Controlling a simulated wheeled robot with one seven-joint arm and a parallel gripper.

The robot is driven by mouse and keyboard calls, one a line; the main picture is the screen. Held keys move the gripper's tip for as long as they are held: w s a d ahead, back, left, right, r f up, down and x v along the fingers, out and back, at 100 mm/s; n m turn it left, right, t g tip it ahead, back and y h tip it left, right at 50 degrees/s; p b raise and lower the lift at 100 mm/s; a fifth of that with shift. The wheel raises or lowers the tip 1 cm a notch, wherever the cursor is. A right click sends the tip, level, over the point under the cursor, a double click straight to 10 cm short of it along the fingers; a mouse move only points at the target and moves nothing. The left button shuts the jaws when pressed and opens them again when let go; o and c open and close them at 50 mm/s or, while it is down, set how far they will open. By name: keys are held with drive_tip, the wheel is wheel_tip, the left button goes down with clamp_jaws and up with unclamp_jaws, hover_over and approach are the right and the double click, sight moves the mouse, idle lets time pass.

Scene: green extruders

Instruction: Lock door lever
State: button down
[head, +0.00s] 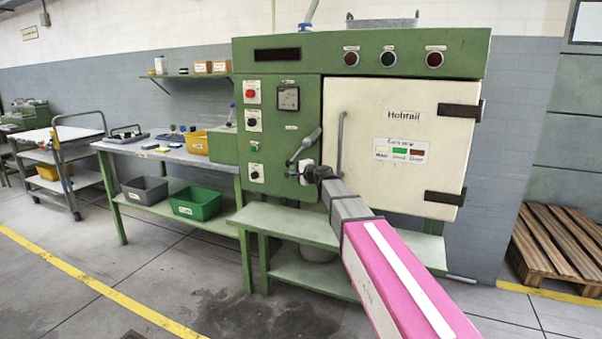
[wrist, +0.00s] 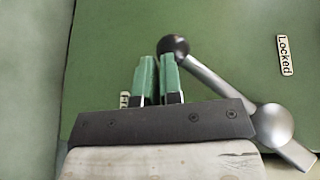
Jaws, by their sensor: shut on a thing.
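The door lever (head: 304,145) is a grey bar on the green front of the machine, just left of the white door (head: 370,185). It slants down and to the left in the head view. The wrist view shows its black ball knob (wrist: 173,47) and round metal hub (wrist: 272,122). My gripper (wrist: 158,62), with green fingers, is shut on the lever at its knob end; the fingers partly hide the contact. A "Locked" label (wrist: 284,55) is on the panel, away from the knob. Another label is mostly hidden behind my fingers. The white door appears closed.
A vertical door handle (head: 340,143) stands just right of the lever. Switches and a red button (head: 252,92) are to the left. A green shelf (head: 285,224) juts out below the panel. A bench with bins (head: 195,205) stands at left; the front floor is open.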

drive_tip(key=w+a+r+t+y, duration=0.1)
drive_tip(key=w+a+r, duration=0.1)
drive_tip(key=a+r, duration=0.4)
drive_tip(key=shift+w+a+r+m, duration=0.15)
drive_tip(key=shift+r+m, duration=0.25)
idle(0.7)
drive_tip(key=shift+a+r, duration=0.1)
drive_tip(key=shift+r, duration=0.25)
idle(0.5)
drive_tip(key=s+d+f, duration=0.2)
drive_tip(key=s+f, duration=0.5)
drive_tip(key=f, duration=0.4)
drive_tip(key=shift+s+f, duration=0.3)
